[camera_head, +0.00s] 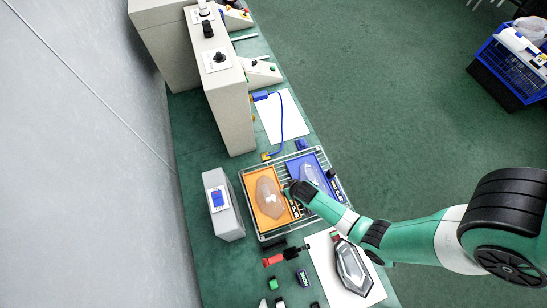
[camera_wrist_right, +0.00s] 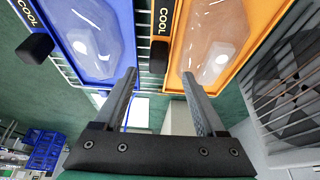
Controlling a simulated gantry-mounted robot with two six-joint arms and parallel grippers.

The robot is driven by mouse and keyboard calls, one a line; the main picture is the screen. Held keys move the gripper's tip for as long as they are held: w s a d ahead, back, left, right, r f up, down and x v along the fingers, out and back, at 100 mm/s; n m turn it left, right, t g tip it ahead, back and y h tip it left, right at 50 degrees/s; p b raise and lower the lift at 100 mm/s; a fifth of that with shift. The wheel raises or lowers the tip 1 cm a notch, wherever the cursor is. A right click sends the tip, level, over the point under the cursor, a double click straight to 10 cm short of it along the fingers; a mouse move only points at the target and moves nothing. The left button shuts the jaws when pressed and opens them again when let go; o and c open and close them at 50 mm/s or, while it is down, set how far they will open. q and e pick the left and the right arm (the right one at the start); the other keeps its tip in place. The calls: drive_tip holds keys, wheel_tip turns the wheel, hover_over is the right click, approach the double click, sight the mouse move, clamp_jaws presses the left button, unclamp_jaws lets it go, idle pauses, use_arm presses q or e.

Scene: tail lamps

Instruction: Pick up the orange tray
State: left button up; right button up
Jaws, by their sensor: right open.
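The orange tray (camera_head: 265,226) lies in a wire rack on the green table, with a clear lamp cover (camera_head: 269,197) in it. In the right wrist view the orange tray (camera_wrist_right: 179,45) fills the upper right, its black handle and "COOL" label at its left side. My right gripper (camera_head: 296,190) is over the tray's inner edge, beside the blue tray. In the wrist view its two fingers (camera_wrist_right: 159,76) are apart, with the black handle (camera_wrist_right: 158,58) seen between them. Whether they touch it I cannot tell. My left gripper is not in view.
The blue tray (camera_head: 322,160) with another clear lamp lies close beside the orange one in the wire rack (camera_head: 262,237). A grey box (camera_head: 224,218) stands left of the rack. Tools and a lamp (camera_head: 352,267) on a white sheet lie in front.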

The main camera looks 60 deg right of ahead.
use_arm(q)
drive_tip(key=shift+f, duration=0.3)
use_arm(e)
drive_tip(key=shift+w+d+f, duration=0.1)
drive_tip(key=shift+w+f, duration=0.05)
drive_tip(key=shift+f, duration=0.15)
drive_tip(key=b+x, duration=0.4)
drive_tip(key=shift+d+f+b, duration=0.1)
drive_tip(key=shift+f+b, duration=0.2)
drive_tip(key=shift+f, duration=0.15)
drive_tip(key=shift+d+f, duration=0.1)
drive_tip(key=shift+f, duration=0.15)
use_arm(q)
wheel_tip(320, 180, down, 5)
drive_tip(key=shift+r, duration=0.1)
use_arm(e)
drive_tip(key=shift+r, duration=0.15)
clamp_jaws()
